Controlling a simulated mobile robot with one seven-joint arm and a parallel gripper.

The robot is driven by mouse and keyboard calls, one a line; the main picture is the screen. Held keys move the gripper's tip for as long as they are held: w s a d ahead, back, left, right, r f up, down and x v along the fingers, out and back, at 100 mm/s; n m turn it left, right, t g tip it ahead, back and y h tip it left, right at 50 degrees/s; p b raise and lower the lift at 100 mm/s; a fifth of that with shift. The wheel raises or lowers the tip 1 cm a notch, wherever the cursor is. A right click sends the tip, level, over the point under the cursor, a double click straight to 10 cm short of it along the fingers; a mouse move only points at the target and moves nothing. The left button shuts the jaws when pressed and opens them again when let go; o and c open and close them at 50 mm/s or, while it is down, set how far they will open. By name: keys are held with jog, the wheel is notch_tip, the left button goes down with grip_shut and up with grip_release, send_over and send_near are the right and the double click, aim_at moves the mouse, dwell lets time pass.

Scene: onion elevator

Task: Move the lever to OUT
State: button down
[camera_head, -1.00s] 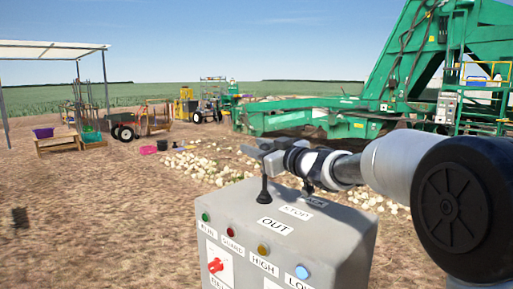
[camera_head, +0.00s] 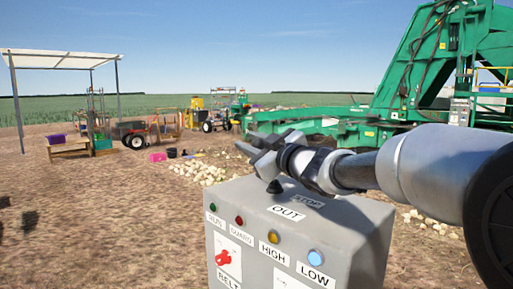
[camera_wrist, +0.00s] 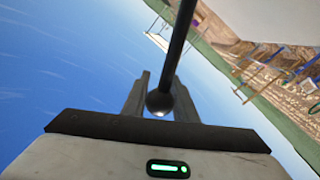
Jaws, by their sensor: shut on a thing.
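A grey control box (camera_head: 345,240) stands in front of me in the head view. The OUT label (camera_head: 286,213) is on its top near the front edge, with the STOP label (camera_head: 307,200) behind it. The black lever base (camera_head: 274,187) rises from the box top beside OUT. My gripper (camera_head: 262,155) is just above and hides most of the lever there. In the wrist view the lever rod (camera_wrist: 181,45) runs down to a round knob (camera_wrist: 159,103) between the fingers of my gripper (camera_wrist: 157,92), which is shut on it. The lever's exact tilt is hard to tell.
The box front carries several coloured lamps and a red BELT switch (camera_head: 223,258). Behind are pale onions (camera_head: 200,172) on the ground, a green elevator machine (camera_head: 420,75), and a white-roofed shelter (camera_head: 60,60) at left. Open dirt lies left of the box.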

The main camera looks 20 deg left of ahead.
jog(key=shift+f, duration=0.1)
jog(key=c, duration=1.4)
grip_release()
jog(key=shift+s+a, duration=0.1)
jog(key=shift+s, duration=0.05)
jog(key=shift+c, duration=0.2)
jog(key=v, duration=1.7)
jog(key=shift+s+d+p, duration=0.15)
jog(key=shift+d+p, duration=0.1)
jog(key=shift+p, duration=0.2)
